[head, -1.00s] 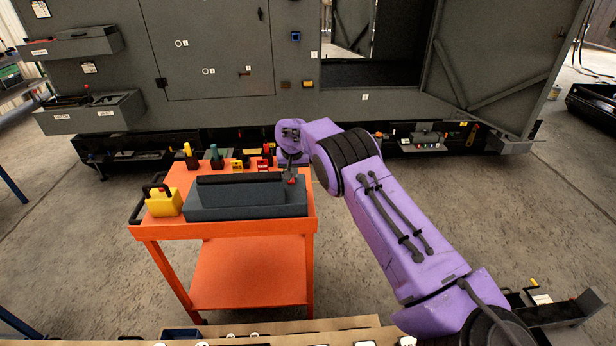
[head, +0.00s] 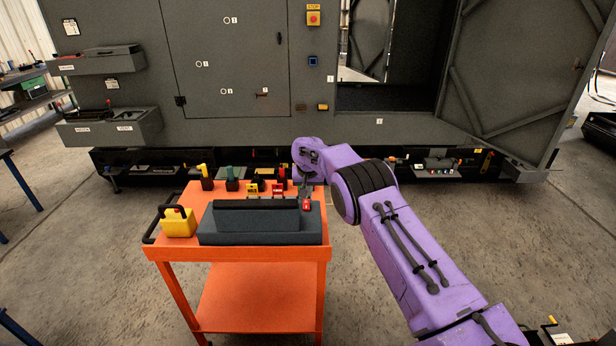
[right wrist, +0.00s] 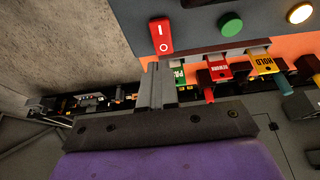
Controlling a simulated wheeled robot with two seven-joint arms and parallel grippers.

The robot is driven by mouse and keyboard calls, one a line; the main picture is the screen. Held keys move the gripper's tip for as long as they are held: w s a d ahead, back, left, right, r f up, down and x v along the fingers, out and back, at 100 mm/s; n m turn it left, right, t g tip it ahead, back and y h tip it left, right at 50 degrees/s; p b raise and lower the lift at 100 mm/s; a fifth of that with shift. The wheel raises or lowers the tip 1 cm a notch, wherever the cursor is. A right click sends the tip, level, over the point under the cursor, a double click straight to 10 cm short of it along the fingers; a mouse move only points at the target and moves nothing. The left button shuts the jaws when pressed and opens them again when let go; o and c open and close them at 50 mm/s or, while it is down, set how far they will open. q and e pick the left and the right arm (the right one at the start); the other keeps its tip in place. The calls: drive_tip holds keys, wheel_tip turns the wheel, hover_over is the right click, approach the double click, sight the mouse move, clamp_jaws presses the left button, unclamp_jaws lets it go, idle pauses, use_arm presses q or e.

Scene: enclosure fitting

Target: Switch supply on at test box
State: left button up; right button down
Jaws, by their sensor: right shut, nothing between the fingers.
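The test box (head: 260,238) is a dark blue-grey box on the orange cart, with a raised back part. Its red rocker switch (head: 306,204), at the box's right end, also shows in the right wrist view (right wrist: 160,36), marked with a white bar and circle. A green button (right wrist: 231,25) and a pale lit lamp (right wrist: 300,13) sit beside it. My right gripper (head: 305,189) is shut and empty, just behind the switch. In the right wrist view its fingertips (right wrist: 158,68) end close to the switch; I cannot tell whether they touch. My left gripper is not in view.
The orange cart (head: 240,254) carries a yellow case (head: 178,222) at left. Behind the box stand colored-handled tools and tag holders marked REWORK (right wrist: 218,70) and HOLD (right wrist: 265,64). The grey enclosure (head: 230,60) stands beyond, its door open at right.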

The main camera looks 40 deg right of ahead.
drive_tip(key=shift+b+v, duration=0.35)
drive_tip(key=shift+v, duration=0.8)
use_arm(q)
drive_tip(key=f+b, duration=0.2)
drive_tip(key=b, duration=0.1)
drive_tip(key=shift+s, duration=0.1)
use_arm(e)
drive_tip(key=s+a+v, duration=0.1)
drive_tip(key=v, duration=0.8)
drive_tip(key=shift+s+f, duration=0.25)
drive_tip(key=shift+f, duration=0.15)
